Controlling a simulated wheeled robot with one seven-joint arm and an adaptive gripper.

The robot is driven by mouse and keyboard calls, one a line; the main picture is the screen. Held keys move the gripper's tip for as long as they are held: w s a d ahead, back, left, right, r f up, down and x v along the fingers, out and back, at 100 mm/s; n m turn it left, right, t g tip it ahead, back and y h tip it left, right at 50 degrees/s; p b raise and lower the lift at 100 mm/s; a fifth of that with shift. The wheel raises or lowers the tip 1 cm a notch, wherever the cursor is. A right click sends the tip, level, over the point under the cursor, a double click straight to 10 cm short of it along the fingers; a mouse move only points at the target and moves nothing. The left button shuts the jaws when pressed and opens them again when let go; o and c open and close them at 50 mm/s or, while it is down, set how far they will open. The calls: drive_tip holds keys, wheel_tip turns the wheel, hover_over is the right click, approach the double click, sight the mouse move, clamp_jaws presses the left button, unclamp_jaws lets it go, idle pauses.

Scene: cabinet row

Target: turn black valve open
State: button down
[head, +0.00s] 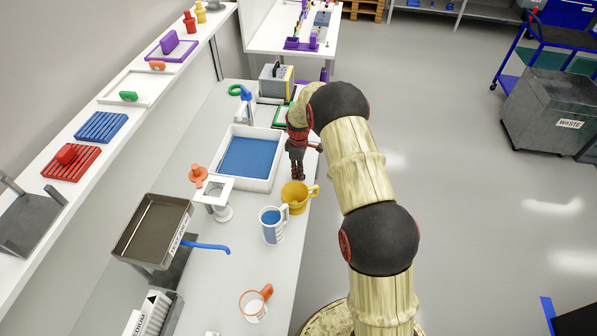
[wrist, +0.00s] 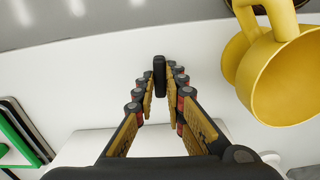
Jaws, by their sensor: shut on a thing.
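My gripper (head: 297,172) hangs down at the right edge of the white counter, beside the white tray with a blue bottom. In the wrist view its two fingers (wrist: 161,88) close from both sides on a narrow upright black piece (wrist: 159,72), which looks like the handle of the black valve. The piece stands out against the white surface behind it. The valve's body and how far it is turned cannot be made out. In the head view the valve cannot be told apart from my dark gripper.
A yellow mug (head: 294,196) stands close by, also at the right in the wrist view (wrist: 284,75). A blue-filled mug (head: 271,228) and an orange-handled cup (head: 254,304) stand nearer.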

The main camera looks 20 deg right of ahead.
drive_tip(key=shift+n, duration=0.5)
drive_tip(key=c, duration=1.8)
unclamp_jaws()
drive_tip(key=shift+c, duration=0.2)
wheel_tip(320, 180, up, 12)
